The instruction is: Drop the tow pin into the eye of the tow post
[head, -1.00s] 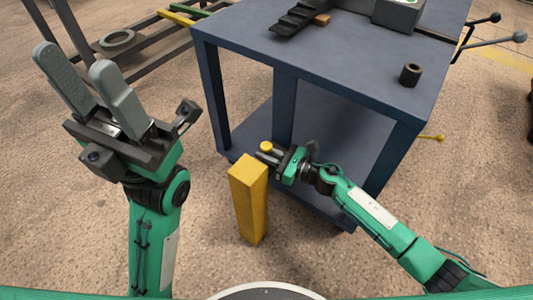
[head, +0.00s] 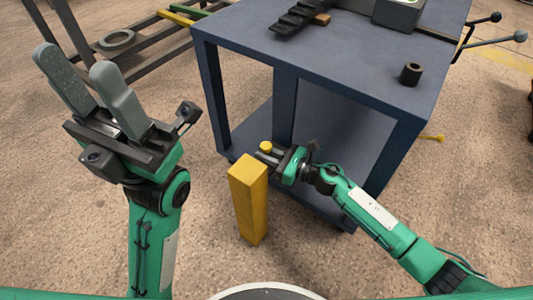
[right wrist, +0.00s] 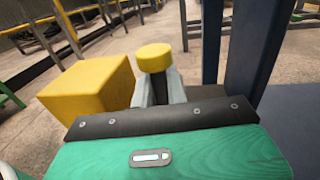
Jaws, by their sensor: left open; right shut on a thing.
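The tow post (head: 248,200) is a yellow square column standing on the floor in front of the blue table; it also shows in the right wrist view (right wrist: 88,88). I cannot see its eye; it may be hidden on the far side. My right gripper (head: 268,157) is shut on the tow pin (head: 266,146), just behind and right of the post's top. In the right wrist view the pin's yellow round head (right wrist: 154,57) stands up between the fingers, to the right of the post. The pin's lower end is hidden. My left gripper (head: 88,85) is open and empty, raised at the left.
The blue table (head: 320,60) stands close behind my right gripper, its leg and lower shelf nearby. On its top are a dark cylinder (head: 411,73), a black stepped rack (head: 297,18) and a grey box (head: 397,12). A metal frame stands at the back left.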

